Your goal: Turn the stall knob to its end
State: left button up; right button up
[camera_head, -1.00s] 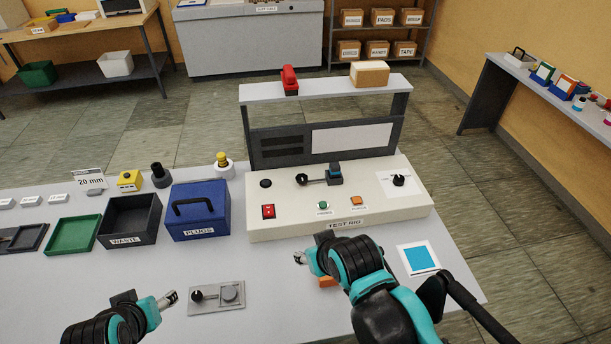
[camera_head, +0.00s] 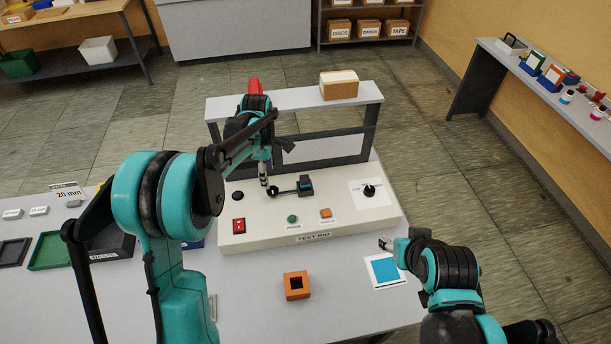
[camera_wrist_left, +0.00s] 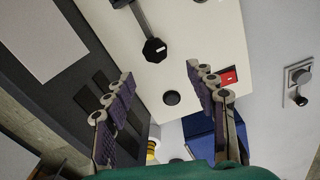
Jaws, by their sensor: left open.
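The cream test rig (camera_head: 300,232) stands on the table. A black knob (camera_head: 369,191) sits on a white dial plate at the rig's right; its lettering is too small to read. A second black knob (camera_head: 275,195) with a bar to a dark blue block (camera_head: 305,185) is at the rig's middle; it also shows in the left wrist view (camera_wrist_left: 155,50). My left gripper (camera_head: 264,182) is above the rig, just left of that middle knob. Its fingers (camera_wrist_left: 163,88) are open with nothing between them. My right gripper (camera_head: 384,243) is low, near the blue card; its finger opening is unclear.
The rig also has a red switch (camera_head: 239,226), a green button (camera_head: 292,218), an orange button (camera_head: 325,212) and a round black button (camera_wrist_left: 172,97). A shelf (camera_head: 300,98) rises behind. An orange hollow block (camera_head: 296,286) and blue card (camera_head: 385,270) lie in front.

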aim_at(274, 190)
pick_arm(q)
jog(key=shift+w+d+f+n, duration=0.3)
jog(key=shift+w+d+f, duration=0.2)
jog(key=shift+d, duration=0.1)
notch_tip(274, 190, down, 8)
jog(key=shift+r+b, duration=0.2)
jog(key=shift+b, duration=0.4)
jog(key=c, duration=1.2)
